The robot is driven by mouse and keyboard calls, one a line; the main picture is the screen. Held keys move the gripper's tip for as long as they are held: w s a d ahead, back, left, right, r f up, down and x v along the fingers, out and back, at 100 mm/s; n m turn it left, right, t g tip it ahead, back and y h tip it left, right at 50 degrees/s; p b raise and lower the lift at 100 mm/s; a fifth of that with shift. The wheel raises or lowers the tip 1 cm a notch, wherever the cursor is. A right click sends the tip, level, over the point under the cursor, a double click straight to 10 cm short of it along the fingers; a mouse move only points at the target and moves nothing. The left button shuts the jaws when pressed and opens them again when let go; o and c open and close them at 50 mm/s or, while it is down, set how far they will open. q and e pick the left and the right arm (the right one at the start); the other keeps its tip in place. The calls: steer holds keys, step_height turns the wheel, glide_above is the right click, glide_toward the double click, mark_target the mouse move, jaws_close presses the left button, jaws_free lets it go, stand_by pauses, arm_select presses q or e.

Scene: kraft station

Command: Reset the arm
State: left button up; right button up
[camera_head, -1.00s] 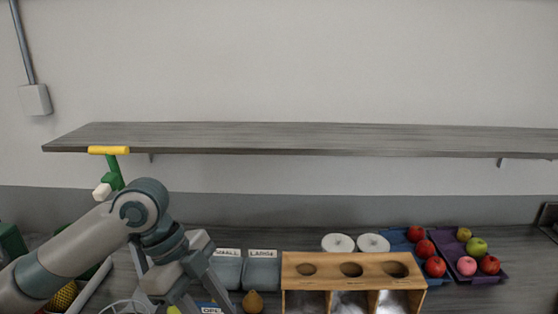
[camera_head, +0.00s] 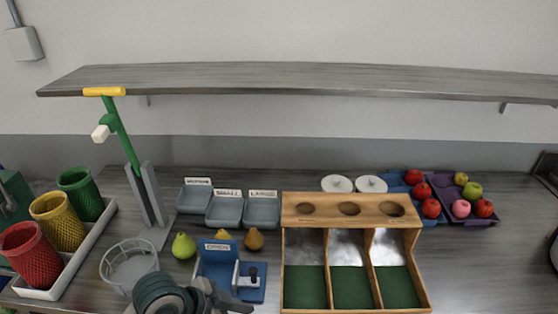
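My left arm shows at the bottom edge in the head view, below the wire basket (camera_head: 130,266). Its dark wrist end with my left gripper (camera_head: 228,302) is low in front of the blue box labelled OPEN (camera_head: 217,272). The fingers are small and partly cut off by the frame edge, so I cannot tell whether they are open or shut. No held object shows. My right gripper is not in view.
Red (camera_head: 30,255), yellow (camera_head: 58,222) and green (camera_head: 80,194) baskets stand in a white tray at left. Labelled bins (camera_head: 225,210), pears (camera_head: 184,246), a wooden three-slot box (camera_head: 350,222) and fruit trays (camera_head: 480,217) fill the counter. A shelf (camera_head: 300,78) spans above.

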arm_select(q)
steer(key=s+a+f+n+y, duration=0.3)
steer(key=s+a+f+n, duration=0.25)
steer(key=s+a, duration=0.3)
steer(key=s+a+f+n+y, duration=0.45)
steer(key=s+a+f, duration=0.25)
steer(key=s, duration=0.2)
step_height(320, 180, down, 32)
steer(key=b, duration=0.5)
steer(key=s+a+f+g+b, duration=0.1)
steer(key=s+f+b, duration=0.1)
steer(key=s+f, duration=0.7)
steer(key=s+a+f+g+b, duration=0.1)
steer(key=s+a+f+b, duration=0.1)
steer(key=s+f, duration=0.8)
step_height(320, 180, down, 6)
steer(key=shift+s+a+r+h+b, duration=0.15)
steer(key=shift+h+b, duration=0.2)
steer(key=shift+b, duration=0.4)
